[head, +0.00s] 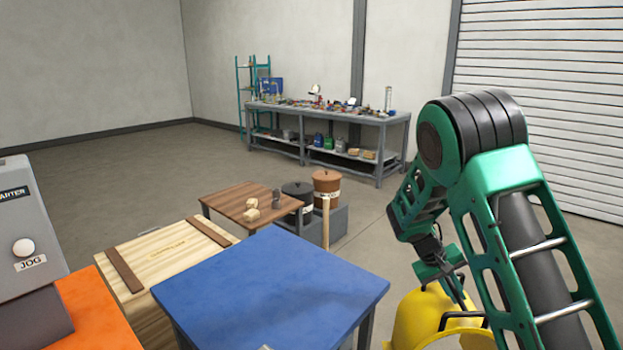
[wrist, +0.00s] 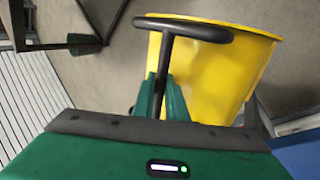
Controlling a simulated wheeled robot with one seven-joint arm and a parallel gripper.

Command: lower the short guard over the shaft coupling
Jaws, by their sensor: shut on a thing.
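A yellow curved guard (head: 420,318) hangs at the lower right of the head view, partly cut off by the frame and covered by my arm. It also fills the upper right of the wrist view (wrist: 222,80). It has a black T-shaped handle (wrist: 182,28). My gripper (wrist: 163,98) is shut on the stem of this handle, below its crossbar; the green fingers lie at either side. In the head view my gripper (head: 455,289) is just above the guard. The guard looks tilted in the wrist view. The shaft coupling is not visible in either view.
A blue-topped table (head: 275,285) stands left of the guard. Further left are a wooden crate (head: 172,258), an orange surface (head: 98,315) and a grey box with a JOG button (head: 25,245). A brown table (head: 240,204) and lidded pots stand behind. Open floor lies beyond.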

